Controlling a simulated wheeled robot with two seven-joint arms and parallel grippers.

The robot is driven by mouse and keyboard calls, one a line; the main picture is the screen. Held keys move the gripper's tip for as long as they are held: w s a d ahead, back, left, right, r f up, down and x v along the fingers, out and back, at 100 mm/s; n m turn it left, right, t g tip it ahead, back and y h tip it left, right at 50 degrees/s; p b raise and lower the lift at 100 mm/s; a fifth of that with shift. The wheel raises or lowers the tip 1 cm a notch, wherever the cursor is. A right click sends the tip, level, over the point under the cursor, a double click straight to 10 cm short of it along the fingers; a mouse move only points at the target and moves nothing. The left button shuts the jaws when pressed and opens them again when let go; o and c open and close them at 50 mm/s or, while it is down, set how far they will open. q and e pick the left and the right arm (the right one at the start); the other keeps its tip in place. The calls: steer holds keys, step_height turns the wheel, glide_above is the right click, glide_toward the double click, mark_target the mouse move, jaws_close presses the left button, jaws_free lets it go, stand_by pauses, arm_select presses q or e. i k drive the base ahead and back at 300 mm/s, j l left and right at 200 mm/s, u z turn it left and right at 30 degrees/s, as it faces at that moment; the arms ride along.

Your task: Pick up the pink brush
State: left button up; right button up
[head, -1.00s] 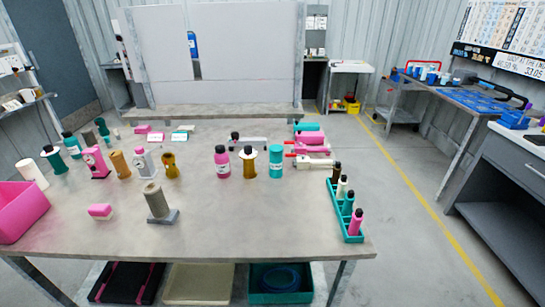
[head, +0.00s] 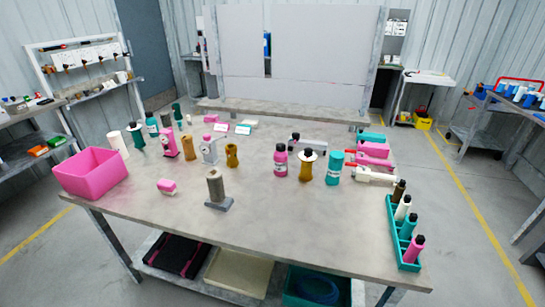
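A small pink block with a pale underside (head: 167,186), which looks like the pink brush, lies on the grey table (head: 270,225) toward its left front. It sits between the pink bin (head: 92,174) and a grey-brown roll on a grey stand (head: 216,188). Nothing covers it, and bare tabletop surrounds it. Neither of my grippers is in view.
Several bottles stand behind the brush, including a pink one (head: 169,142) and an ochre one (head: 188,147). A teal rack (head: 405,235) with several bottles stands at the right edge. The front middle of the table is clear.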

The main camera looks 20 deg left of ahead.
mark_target(166, 186)
steer(key=u, duration=1.45)
